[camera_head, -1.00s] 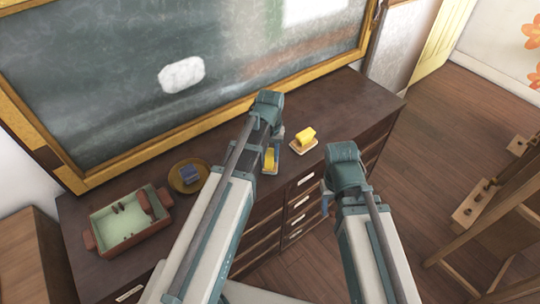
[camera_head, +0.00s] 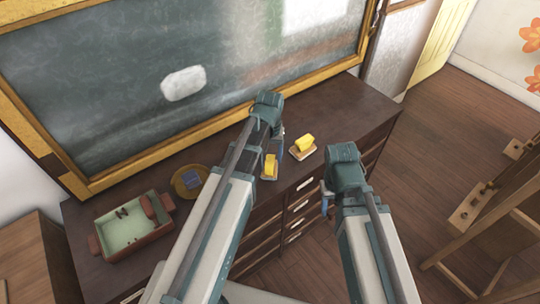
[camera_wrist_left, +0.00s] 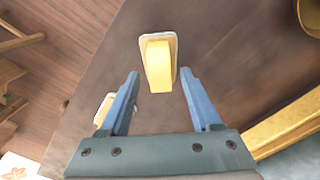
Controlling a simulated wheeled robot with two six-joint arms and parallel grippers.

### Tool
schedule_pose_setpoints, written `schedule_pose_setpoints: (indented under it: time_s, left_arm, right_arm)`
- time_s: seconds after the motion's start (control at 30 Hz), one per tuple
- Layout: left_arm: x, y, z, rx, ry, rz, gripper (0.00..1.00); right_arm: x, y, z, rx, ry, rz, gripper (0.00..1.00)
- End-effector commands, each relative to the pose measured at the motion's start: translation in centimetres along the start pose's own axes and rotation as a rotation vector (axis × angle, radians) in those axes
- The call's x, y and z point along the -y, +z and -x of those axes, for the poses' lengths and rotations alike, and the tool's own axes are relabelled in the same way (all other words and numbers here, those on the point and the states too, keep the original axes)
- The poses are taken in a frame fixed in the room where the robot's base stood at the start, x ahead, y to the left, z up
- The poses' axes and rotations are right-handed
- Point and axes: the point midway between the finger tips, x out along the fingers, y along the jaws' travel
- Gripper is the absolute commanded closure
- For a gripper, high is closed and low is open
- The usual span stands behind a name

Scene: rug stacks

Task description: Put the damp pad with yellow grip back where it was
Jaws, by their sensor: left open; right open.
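Two pads with yellow grips lie on the dark cabinet top. The left pad (camera_head: 270,165) is beside my left gripper, and the right pad (camera_head: 305,144) lies a little farther right. I cannot tell which is damp. My left gripper (camera_head: 277,152) is open and empty above the cabinet, partly hidden by its arm. In the left wrist view, one pad (camera_wrist_left: 158,62) is ahead of the gap between the fingertips (camera_wrist_left: 158,82); another pad (camera_wrist_left: 101,106) is partly hidden behind a finger. My right gripper (camera_head: 326,198) is open, in front of the cabinet, mostly hidden by its wrist.
A round yellow-brown dish (camera_head: 179,190) holds a blue block (camera_head: 191,181). A reddish tray (camera_head: 148,240) with a pale green inside holds small dark items. The chalkboard (camera_head: 100,90) with a white patch stands behind. The cabinet top (camera_head: 350,105) is clear at right; an easel stands on the floor.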

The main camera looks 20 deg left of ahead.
Motion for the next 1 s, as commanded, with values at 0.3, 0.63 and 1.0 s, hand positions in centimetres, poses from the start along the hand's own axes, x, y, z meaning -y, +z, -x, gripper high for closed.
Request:
schedule_pose_setpoints:
  time_s: [0.3,0.63,1.0]
  left_arm:
    - [0.0,0.0,5.6,0.0,0.0,0.0,0.36]
    - [0.0,0.0,9.2,0.0,0.0,0.0,0.36]
    - [-2.6,3.6,9.2,0.009,-0.019,-0.096,0.36]
  right_arm:
    - [-0.5,0.3,5.6,0.0,0.0,0.0,0.5]
    - [-0.9,0.5,9.1,0.0,0.0,0.0,0.5]
    - [-0.9,0.5,9.1,0.0,0.0,0.0,0.5]
